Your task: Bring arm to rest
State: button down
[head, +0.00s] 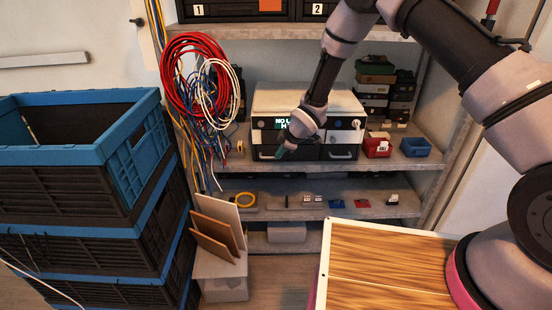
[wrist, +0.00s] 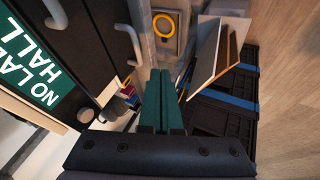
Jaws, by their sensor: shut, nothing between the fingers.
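My arm reaches in from the upper right of the head view, bent at the elbow, with its end in front of the shelf. My gripper (head: 281,152) points down and to the left, in front of the white and black device with drawers (head: 340,135). In the wrist view my gripper's green fingers (wrist: 164,76) lie side by side, shut, with nothing between them. The device's green display (wrist: 35,60) shows at the left of the wrist view, with part of its text cut off. My wrist partly hides the device in the head view.
Stacked black and blue crates (head: 70,195) stand at left. Coiled red and white cables (head: 200,75) hang on the shelf's left side. A red bin (head: 377,148) and a blue bin (head: 415,147) sit right of the device. A wooden-topped surface (head: 385,268) is at front right.

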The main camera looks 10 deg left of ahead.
jog(key=w+d+r+m+t+h, duration=0.15)
jog(key=d+r+m, duration=0.25)
jog(key=d+r, duration=0.8)
jog(key=w+d+r+m+t+h, duration=0.15)
jog(key=d+r+m, duration=0.4)
jog(key=r, duration=0.95)
jog(key=s+d+r+m, duration=0.2)
jog(key=s+d+r, duration=0.2)
jog(key=d+r, duration=0.25)
jog(key=s+d+r+m, duration=0.3)
jog(key=d+r, duration=0.3)
jog(key=d, duration=0.2)
jog(key=s+d+r+m, duration=0.2)
jog(key=s+d+m, duration=0.1)
jog(key=s, duration=0.4)
jog(key=s+d+r+m, duration=0.3)
jog(key=s, duration=0.5)
jog(key=s+d+r+m, duration=0.2)
jog(key=s+d+m, duration=0.1)
jog(key=s, duration=0.4)
jog(key=shift+s+d+r, duration=0.15)
jog(key=shift+d+r, duration=0.15)
jog(key=shift+d, duration=0.25)
